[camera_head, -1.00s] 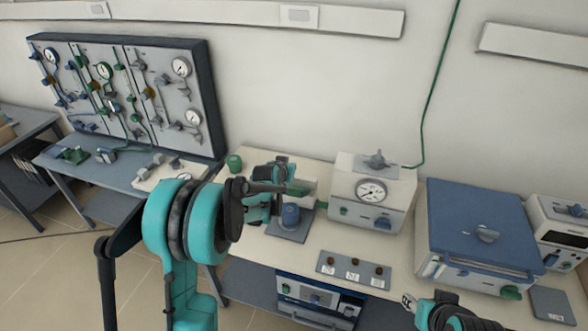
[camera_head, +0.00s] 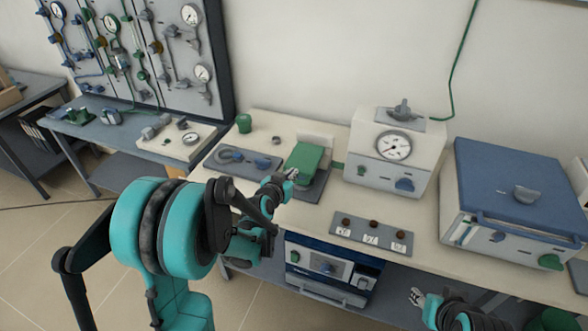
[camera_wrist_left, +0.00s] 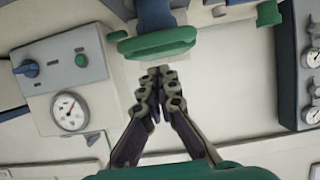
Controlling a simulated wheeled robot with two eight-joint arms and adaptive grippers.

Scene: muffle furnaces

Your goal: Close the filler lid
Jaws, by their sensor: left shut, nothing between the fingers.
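A green lid-like plate (camera_head: 305,160) sits over a grey base plate (camera_head: 312,188) on the bench, left of the gauge box. I take it to be the filler lid; whether it lies fully down cannot be told. My left gripper (camera_head: 290,175) is at its near-left edge, shut and empty. In the left wrist view the shut fingertips (camera_wrist_left: 160,74) point at the green edge (camera_wrist_left: 158,43), with a small apparent gap. The blue cylinder seen earlier does not show in the head view. My right gripper (camera_head: 417,297) is low at the bench front, its fingers too small to judge.
The gauge box (camera_head: 391,155) stands just right of the green plate, the blue-topped furnace (camera_head: 515,190) further right. A grey plate with blue parts (camera_head: 248,160) and a green cup (camera_head: 244,123) lie left. A labelled knob strip (camera_head: 371,235) is at the front edge.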

